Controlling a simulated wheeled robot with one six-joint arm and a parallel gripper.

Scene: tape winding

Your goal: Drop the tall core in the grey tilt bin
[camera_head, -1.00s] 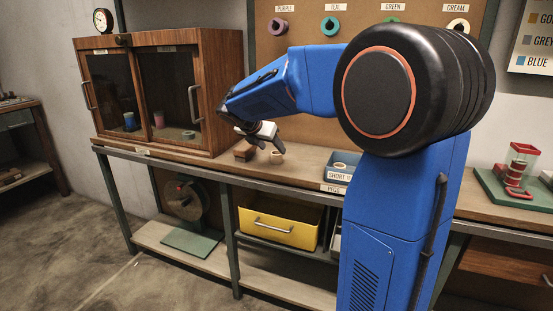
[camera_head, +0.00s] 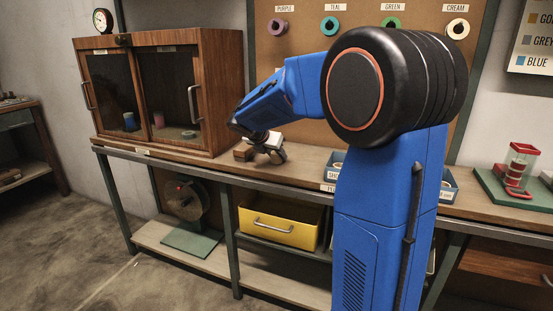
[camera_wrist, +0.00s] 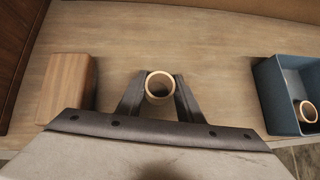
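A pale ring-shaped core (camera_wrist: 160,86) stands on the bench top, seen from above in the wrist view, so its height is hard to judge. My gripper (camera_wrist: 161,80) has one finger on each side of it, very close to its wall. I cannot tell whether the fingers press on it. In the head view my gripper (camera_head: 275,153) is low at the bench beside a wooden block (camera_head: 243,152), and the core is hidden there. A grey tilt bin is not clearly visible; my arm covers much of the area under the bench.
The wooden block also shows left of my gripper (camera_wrist: 67,88). A blue box (camera_wrist: 272,95) with another core (camera_wrist: 308,111) stands to the right. A yellow bin (camera_head: 281,224) sits under the bench. A wooden cabinet (camera_head: 222,100) stands at left. Bench between block and box is otherwise clear.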

